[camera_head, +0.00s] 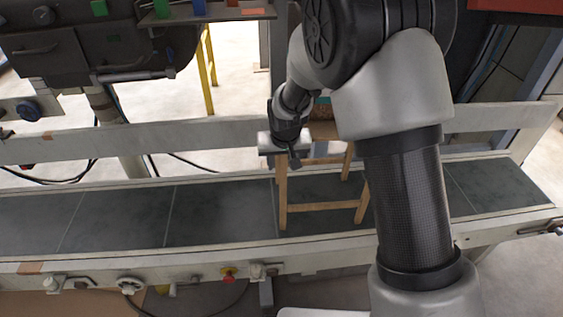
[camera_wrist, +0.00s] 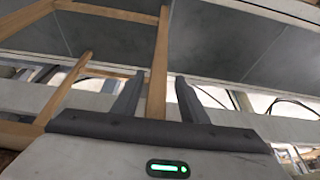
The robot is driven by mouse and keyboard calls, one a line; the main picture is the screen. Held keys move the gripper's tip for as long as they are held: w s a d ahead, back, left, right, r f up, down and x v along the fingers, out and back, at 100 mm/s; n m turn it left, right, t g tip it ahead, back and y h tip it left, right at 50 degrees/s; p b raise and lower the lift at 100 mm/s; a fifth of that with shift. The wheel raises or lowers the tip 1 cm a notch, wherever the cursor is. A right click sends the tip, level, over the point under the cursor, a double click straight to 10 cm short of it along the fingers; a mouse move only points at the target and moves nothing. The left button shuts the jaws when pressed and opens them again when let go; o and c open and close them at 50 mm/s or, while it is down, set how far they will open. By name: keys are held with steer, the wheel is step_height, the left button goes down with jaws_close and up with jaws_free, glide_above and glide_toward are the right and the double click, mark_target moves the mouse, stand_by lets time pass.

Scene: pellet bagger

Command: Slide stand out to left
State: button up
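The stand (camera_head: 322,207) is a light wooden frame with legs and rungs, standing upright on the dark conveyor belt. My gripper (camera_head: 294,162) is at the stand's upper left part in the head view, and my arm hides some of the stand's right side. In the wrist view one wooden leg (camera_wrist: 160,45) of the stand runs between the two fingers of my gripper (camera_wrist: 157,88). The fingers are open, with a gap on each side of the leg. Whether a finger touches it elsewhere is hidden.
The conveyor belt (camera_head: 115,219) is bare to the left of the stand. A grey rail (camera_head: 200,134) runs along its far side, and a pale front edge with knobs (camera_head: 130,284) along its near side. A dark machine (camera_head: 85,50) stands at the upper left.

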steer(key=shift+d, duration=0.1)
steer(key=p+v, duration=0.4)
steer(key=v, duration=1.3)
steer(key=shift+r, duration=0.15)
steer(key=shift+s, duration=0.1)
